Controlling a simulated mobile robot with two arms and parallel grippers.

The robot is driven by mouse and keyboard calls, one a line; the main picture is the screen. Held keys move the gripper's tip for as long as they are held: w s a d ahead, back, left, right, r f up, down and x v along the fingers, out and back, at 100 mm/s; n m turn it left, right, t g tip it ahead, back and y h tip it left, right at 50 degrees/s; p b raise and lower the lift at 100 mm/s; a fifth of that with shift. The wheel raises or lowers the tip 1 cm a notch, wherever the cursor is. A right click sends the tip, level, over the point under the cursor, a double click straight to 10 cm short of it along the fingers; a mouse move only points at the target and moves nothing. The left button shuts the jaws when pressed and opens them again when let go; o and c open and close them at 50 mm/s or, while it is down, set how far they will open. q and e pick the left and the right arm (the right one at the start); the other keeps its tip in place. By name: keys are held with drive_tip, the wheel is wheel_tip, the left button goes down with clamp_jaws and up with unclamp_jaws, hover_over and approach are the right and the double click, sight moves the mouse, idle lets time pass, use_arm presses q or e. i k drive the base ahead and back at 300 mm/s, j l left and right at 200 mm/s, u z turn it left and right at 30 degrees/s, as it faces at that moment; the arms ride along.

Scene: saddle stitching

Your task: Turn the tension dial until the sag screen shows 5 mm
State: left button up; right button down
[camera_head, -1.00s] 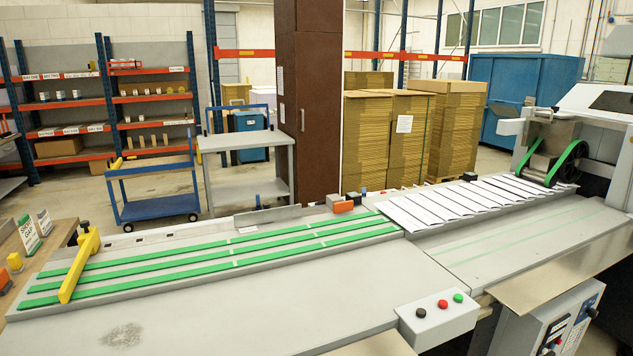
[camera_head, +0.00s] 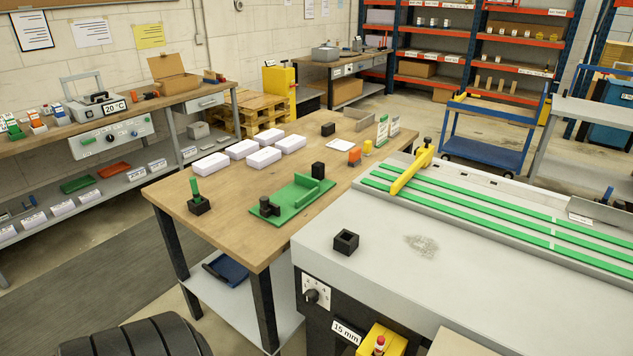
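A black tension dial (camera_head: 311,295) sits on a small pale plate with marks around it, on the dark front of the grey machine at its left end. Right of it and lower, a small white sag screen (camera_head: 346,333) reads 15 mm. Both are at the bottom middle of the head view and unobstructed. The dial's marks are too small to read. Neither of my grippers is in view.
A yellow box (camera_head: 381,340) with a red-topped part juts out beside the screen. A wooden table (camera_head: 225,218) with a green fixture (camera_head: 292,196) and white stacks adjoins the machine. Its lower shelf (camera_head: 225,300) bears a blue tray. Open floor lies at left.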

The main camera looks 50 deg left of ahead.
sight(311, 297)
drive_tip(key=u, duration=1.35)
